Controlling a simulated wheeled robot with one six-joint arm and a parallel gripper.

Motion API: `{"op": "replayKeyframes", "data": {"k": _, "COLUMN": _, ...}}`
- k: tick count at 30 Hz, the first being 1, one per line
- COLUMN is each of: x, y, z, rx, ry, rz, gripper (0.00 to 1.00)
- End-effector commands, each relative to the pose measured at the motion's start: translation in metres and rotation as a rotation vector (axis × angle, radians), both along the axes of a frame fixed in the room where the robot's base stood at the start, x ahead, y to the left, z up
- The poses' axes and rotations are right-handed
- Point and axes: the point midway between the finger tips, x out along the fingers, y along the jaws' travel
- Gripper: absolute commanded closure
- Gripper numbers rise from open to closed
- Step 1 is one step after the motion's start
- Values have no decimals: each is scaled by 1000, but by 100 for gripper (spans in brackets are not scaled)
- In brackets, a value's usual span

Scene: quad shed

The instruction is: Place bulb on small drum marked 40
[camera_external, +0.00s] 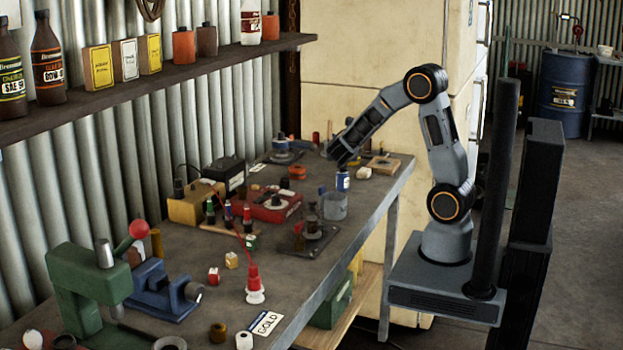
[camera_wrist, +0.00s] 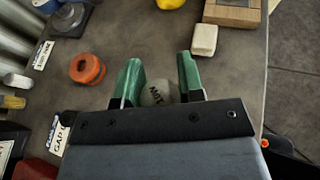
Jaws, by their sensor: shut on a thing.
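My gripper (camera_wrist: 158,78) has green fingers set on both sides of a rounded pale grey thing (camera_wrist: 157,94) with dark lettering; this looks like the bulb. Its lower part is hidden by the gripper body. In the external view my gripper (camera_external: 340,160) points down over the far half of the bench, and the bulb cannot be made out there. A small blue can with a white label (camera_external: 342,181) shows directly below the gripper; whether they touch is unclear. I cannot read a 40 on any small drum.
The bench (camera_external: 215,300) holds an orange ring (camera_wrist: 87,68), a white block (camera_wrist: 204,40) and a wooden block (camera_wrist: 232,12). A grey cylinder (camera_external: 334,207) stands near the bench edge. A red battery-like box (camera_external: 272,206) and several small bottles crowd the middle.

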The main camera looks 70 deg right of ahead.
Motion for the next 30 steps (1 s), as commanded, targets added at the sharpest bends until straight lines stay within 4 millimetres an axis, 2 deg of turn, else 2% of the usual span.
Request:
{"op": "replayKeyframes", "data": {"k": 12, "x": 0, "y": 0, "z": -6, "rx": 0, "ry": 0, "rz": 0, "gripper": 88}}
{"op": "replayKeyframes", "data": {"k": 13, "x": 0, "y": 0, "z": -4, "rx": 0, "ry": 0, "rz": 0, "gripper": 62}}
{"op": "replayKeyframes", "data": {"k": 20, "x": 0, "y": 0, "z": -4, "rx": 0, "ry": 0, "rz": 0, "gripper": 40}}
{"op": "replayKeyframes", "data": {"k": 27, "x": 0, "y": 0, "z": -3, "rx": 0, "ry": 0, "rz": 0, "gripper": 39}}
{"op": "replayKeyframes", "data": {"k": 30, "x": 0, "y": 0, "z": 3, "rx": 0, "ry": 0, "rz": 0, "gripper": 39}}
